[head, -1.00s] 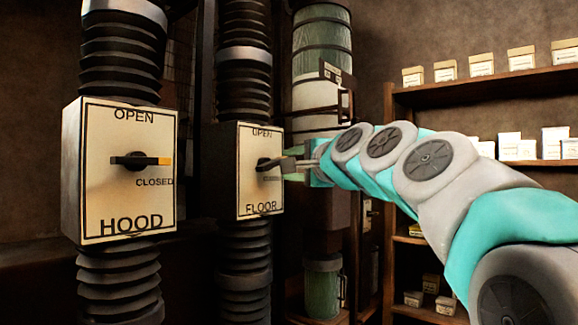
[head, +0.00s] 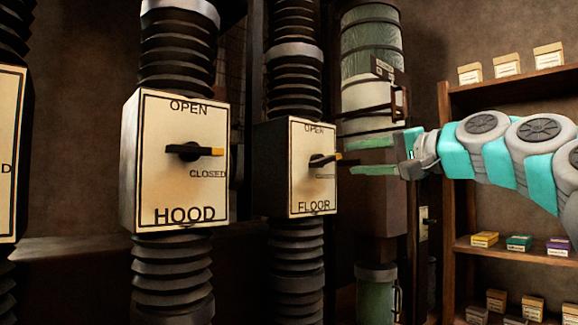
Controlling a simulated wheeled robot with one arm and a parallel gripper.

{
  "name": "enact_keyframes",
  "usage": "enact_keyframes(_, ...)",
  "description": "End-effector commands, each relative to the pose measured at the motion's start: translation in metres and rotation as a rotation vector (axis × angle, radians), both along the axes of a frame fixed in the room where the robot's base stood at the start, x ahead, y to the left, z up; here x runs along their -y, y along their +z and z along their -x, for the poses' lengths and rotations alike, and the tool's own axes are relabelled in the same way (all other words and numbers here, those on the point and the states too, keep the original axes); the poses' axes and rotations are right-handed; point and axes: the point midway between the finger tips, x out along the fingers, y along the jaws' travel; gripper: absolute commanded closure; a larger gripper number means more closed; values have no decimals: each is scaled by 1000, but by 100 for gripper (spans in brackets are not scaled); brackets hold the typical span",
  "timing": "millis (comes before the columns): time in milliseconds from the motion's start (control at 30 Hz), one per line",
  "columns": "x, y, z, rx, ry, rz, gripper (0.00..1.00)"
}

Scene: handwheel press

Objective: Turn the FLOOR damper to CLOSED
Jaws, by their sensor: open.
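The FLOOR damper box (head: 299,196) has a pale face lettered OPEN at the top and FLOOR at the bottom. A small CLOSED label lies at its right, partly unreadable. Its black handle (head: 322,160) has a yellow tip and points right, roughly level, toward the CLOSED side. My gripper (head: 347,157) is to the right of the handle, with its two green fingers spread one above the other and pointing left. The fingers hold nothing, and a gap seems to lie between them and the handle, though depth is hard to judge.
The HOOD damper box (head: 177,192) stands left, its handle also pointing right. Part of another box (head: 10,150) shows at the left edge. A green glass cylinder (head: 370,55) stands behind my gripper. A shelf (head: 480,88) with small boxes is at the right.

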Motion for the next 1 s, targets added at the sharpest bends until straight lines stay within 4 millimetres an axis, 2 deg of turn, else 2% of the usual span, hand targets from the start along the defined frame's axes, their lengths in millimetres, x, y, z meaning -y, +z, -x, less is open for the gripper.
enact_keyframes(167,-2,-1,-6,0,-2,3,55)
enact_keyframes(633,-39,-1,-58,-1,-2,1,55)
enact_keyframes(967,-43,-1,-63,-1,-1,0,55)
enact_keyframes(1000,-43,-1,-63,-1,-1,0,58)
